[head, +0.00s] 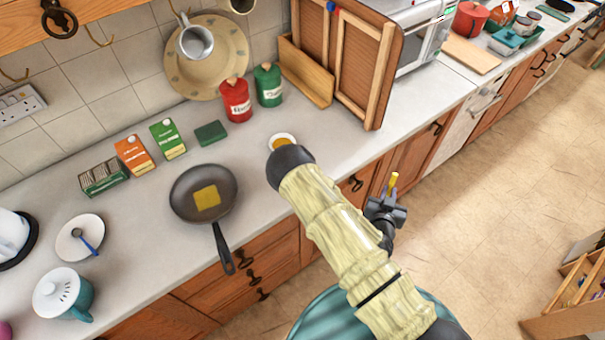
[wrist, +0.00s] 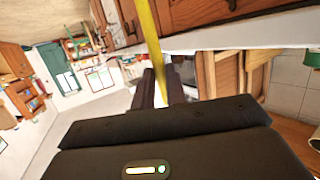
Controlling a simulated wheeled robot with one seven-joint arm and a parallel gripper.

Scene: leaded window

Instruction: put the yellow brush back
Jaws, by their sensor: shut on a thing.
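My gripper (head: 388,203) is past the front edge of the counter, in front of the cupboard doors and above the floor. It is shut on the yellow brush (head: 393,183), whose short yellow end sticks up from the jaws in the head view. In the wrist view the brush (wrist: 148,35) runs as a long yellow strip up from between the dark fingers (wrist: 160,85) and out of the top of the picture. Its bristles cannot be made out. My arm hides part of the counter edge.
A black frying pan (head: 183,205) holds a yellow square, its handle over the counter edge. A small dish (head: 276,137) sits by my arm. Red (head: 236,100) and green (head: 268,85) canisters and a wooden rack (head: 350,60) stand behind.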

